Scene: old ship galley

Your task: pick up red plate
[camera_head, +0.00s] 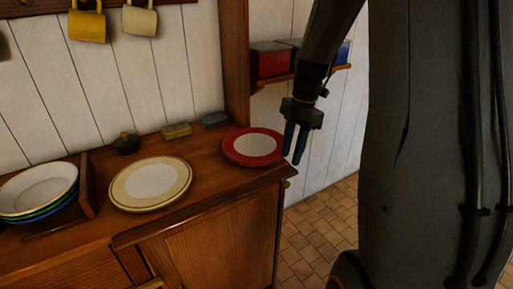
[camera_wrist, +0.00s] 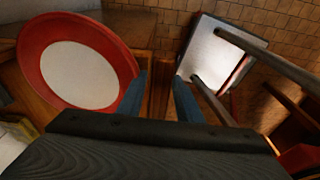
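The red plate (camera_head: 231,147), with a wide red rim and a whitish centre, lies flat at the right end of the wooden counter in the head view. In the wrist view the red plate (camera_wrist: 126,66) fills the upper left. My gripper (camera_head: 293,158) hangs just right of the plate's right rim in the head view, fingers pointing down. In the wrist view my gripper (camera_wrist: 160,82) shows two blue fingers apart with nothing between them. The left finger overlaps the plate's edge in the picture; I cannot tell whether they touch.
A cream plate (camera_head: 126,184) lies left of the red plate on the counter (camera_head: 105,223). A small black pot (camera_head: 126,143) and two small blocks sit at the back. A shelf with boxes (camera_head: 270,64) is behind my arm.

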